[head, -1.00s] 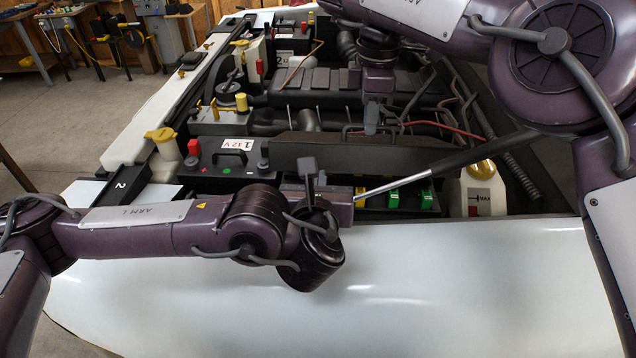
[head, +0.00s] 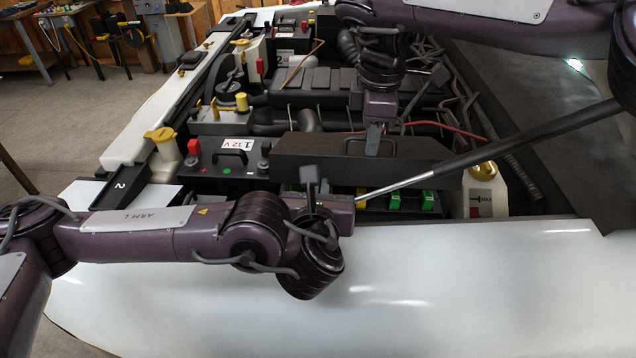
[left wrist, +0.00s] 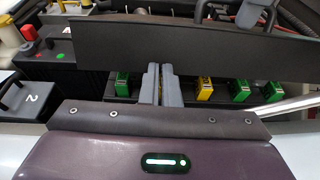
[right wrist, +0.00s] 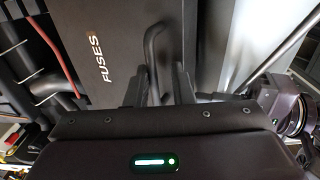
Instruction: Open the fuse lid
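The fuse lid (head: 430,153) is a long dark cover across the front of the engine bay, with a thin bar handle (head: 352,138) on its top. In the right wrist view the lid (right wrist: 105,25) bears the word FUSES, and the bent handle (right wrist: 151,45) reaches down between my fingers. My right gripper (right wrist: 163,92) is open around the handle's near end; contact is unclear. It shows above the lid in the head view (head: 376,134). My left gripper (left wrist: 162,84) is shut and empty, in front of the lid's front face (left wrist: 220,45). Green and yellow fuses (left wrist: 203,89) show below the lid.
A black 12 V battery (head: 228,160) stands left of the lid. A metal strut (head: 480,153) slants up to the right. A white reservoir with a gold cap (head: 481,170) stands right of the lid.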

